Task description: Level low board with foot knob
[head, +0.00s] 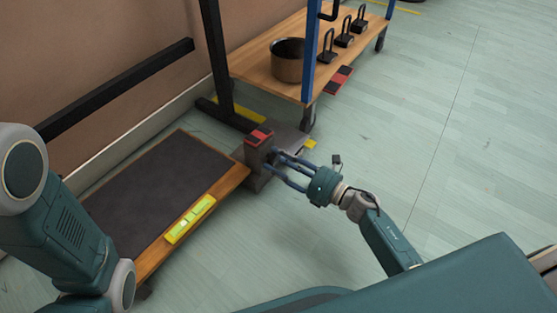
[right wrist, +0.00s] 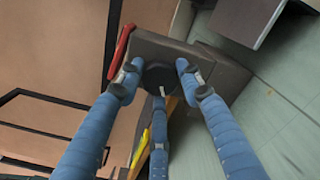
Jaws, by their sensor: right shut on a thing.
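The low board (head: 150,180) has a dark top and a wooden edge. A yellow level (head: 190,218) lies along its front edge and also shows in the right wrist view (right wrist: 141,150); its bubble is too small to read. A grey block (head: 256,160) with a red-and-black top stands at the board's right corner. My right gripper (head: 274,168) reaches it from the right. In the right wrist view its blue fingers are shut around the dark round foot knob (right wrist: 158,78); the fingers hide the knob in the head view. My left arm shows at left, its gripper out of view.
A wooden trolley (head: 262,75) with blue posts holds a brown pot (head: 288,60) and several black handled weights (head: 344,38). A black frame post (head: 217,60) rises behind the board. Green floor (head: 440,130) is clear at right.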

